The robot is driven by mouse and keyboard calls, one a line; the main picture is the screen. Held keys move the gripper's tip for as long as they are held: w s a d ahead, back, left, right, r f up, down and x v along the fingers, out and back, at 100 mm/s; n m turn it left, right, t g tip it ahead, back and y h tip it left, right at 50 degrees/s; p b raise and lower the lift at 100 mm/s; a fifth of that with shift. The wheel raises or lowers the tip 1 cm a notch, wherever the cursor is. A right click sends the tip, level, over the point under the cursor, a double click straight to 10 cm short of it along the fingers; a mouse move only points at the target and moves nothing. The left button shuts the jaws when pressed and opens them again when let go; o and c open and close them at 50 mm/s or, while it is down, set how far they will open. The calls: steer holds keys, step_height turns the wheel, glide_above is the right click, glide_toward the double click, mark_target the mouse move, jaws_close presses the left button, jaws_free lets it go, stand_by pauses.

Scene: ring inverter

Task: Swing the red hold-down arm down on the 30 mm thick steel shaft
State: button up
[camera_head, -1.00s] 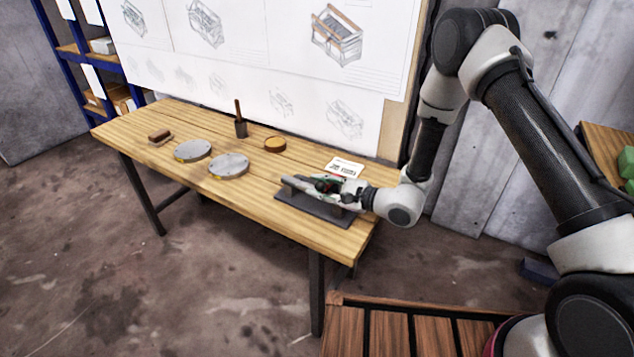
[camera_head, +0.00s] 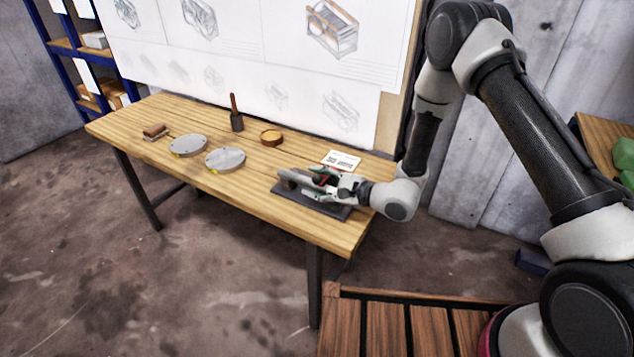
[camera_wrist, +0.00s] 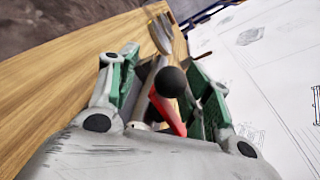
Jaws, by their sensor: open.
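In the wrist view the red hold-down arm (camera_wrist: 165,108) with a black ball knob (camera_wrist: 171,81) stands between the two green-padded fingers of my gripper (camera_wrist: 168,85). The fingers are apart on both sides of it, and I see no clear contact. In the head view my gripper (camera_head: 322,182) is low over a dark base plate (camera_head: 325,208) at the table's right end. The grey steel shaft (camera_head: 292,176) shows at the left of the plate, lying level. The red arm is mostly hidden by my gripper there, so its angle to the shaft cannot be told.
Two grey discs (camera_head: 226,159) lie left of the fixture on the wooden table (camera_head: 240,200). A white card (camera_head: 341,160) lies behind it. The front table strip is clear.

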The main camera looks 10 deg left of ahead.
steer(key=shift+d, duration=0.1)
steer(key=v, duration=1.1)
steer(key=shift+s+d, duration=0.2)
steer(key=shift+d, duration=0.15)
